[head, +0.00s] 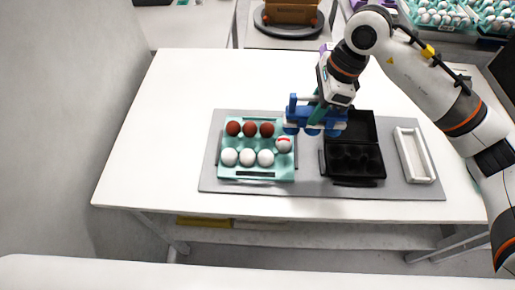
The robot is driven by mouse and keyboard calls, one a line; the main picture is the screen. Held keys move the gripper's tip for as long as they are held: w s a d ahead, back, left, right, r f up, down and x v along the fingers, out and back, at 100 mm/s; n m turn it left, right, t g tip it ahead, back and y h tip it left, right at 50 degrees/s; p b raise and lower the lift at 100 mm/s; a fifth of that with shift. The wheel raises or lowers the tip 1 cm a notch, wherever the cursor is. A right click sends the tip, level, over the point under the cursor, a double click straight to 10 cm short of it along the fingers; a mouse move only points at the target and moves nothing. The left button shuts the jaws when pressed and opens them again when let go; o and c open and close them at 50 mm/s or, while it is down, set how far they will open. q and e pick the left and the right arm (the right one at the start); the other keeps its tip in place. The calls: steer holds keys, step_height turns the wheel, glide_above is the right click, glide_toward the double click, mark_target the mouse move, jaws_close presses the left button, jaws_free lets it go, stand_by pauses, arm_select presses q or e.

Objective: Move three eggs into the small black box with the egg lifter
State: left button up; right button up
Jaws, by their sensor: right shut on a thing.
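A teal egg tray (228,173) stands on the grey mat with three brown eggs (249,129) in its back row and three white eggs (247,157) in front. A white egg with a red mark (284,144) sits at its right end. The small black box (369,166) stands open to the right, its lid tilted up behind it; I see no eggs in its cups. My right gripper (320,106) is shut on the blue egg lifter (318,118), which is above the gap between tray and box. Whether the lifter carries eggs is unclear. My left gripper is out of view.
The grey mat (265,188) lies on a white table (140,140). A white rectangular tray (415,155) is right of the black box. The left part of the table is clear. Trays of eggs (440,18) stand farther back.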

steer(key=s+a+b, duration=0.1)
steer(key=a+b, duration=0.2)
steer(key=a, duration=1.2)
steer(key=shift+s+f, duration=0.25)
steer(key=shift+f, duration=0.1)
steer(key=shift+f+b, duration=3.55)
steer(key=shift+b, duration=0.1)
steer(key=shift+f, duration=0.1)
